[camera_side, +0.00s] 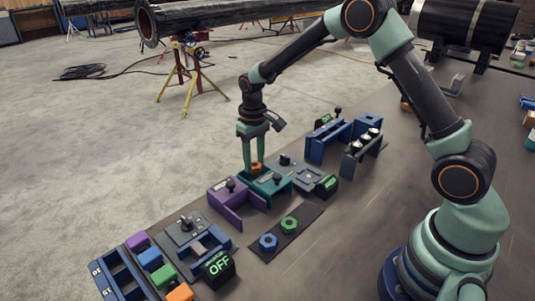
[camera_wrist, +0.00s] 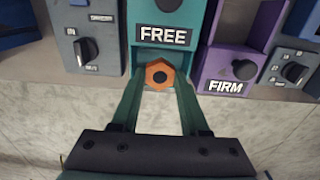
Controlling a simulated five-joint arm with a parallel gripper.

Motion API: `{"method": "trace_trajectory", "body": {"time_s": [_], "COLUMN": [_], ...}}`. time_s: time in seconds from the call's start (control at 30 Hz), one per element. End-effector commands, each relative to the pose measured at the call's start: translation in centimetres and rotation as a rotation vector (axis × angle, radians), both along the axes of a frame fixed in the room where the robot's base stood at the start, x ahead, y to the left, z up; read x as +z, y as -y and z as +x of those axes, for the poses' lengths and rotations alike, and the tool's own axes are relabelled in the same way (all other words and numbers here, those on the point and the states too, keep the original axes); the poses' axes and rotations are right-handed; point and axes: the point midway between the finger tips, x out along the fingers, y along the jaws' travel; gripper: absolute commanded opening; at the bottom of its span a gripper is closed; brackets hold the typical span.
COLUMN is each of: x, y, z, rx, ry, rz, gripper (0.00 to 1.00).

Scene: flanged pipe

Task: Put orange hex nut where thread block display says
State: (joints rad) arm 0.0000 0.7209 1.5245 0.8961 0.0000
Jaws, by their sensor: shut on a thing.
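My gripper (camera_side: 255,166) is shut on the orange hex nut (camera_side: 257,165) and holds it at the open teal bin (camera_side: 275,184). In the wrist view the nut (camera_wrist: 149,73) sits between the fingertips, at the mouth of the teal bin labelled FREE (camera_wrist: 141,58). I cannot tell whether it touches the bin floor. The purple bin (camera_side: 228,194) is beside the teal one; its label reads FIRM in the wrist view (camera_wrist: 209,72). A small black display (camera_side: 327,186) with green text stands right of the teal bin; its text is too small to read.
Blue (camera_side: 268,243) and green (camera_side: 289,225) hex nuts lie on a dark strip (camera_side: 306,212). A black display reading OFF (camera_side: 208,280) stands at the front left near several coloured blocks. Blue brackets (camera_side: 316,152) stand behind right. Grey knob panels flank the bins.

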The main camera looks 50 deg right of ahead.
Motion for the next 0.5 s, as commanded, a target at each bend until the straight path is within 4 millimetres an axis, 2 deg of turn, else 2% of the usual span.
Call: {"method": "trace_trajectory", "body": {"time_s": [0.5], "x": [-0.92], "y": [0.0], "z": [0.06], "rx": [0.0], "ry": [0.001], "rz": [0.0], "gripper": [0.04]}}
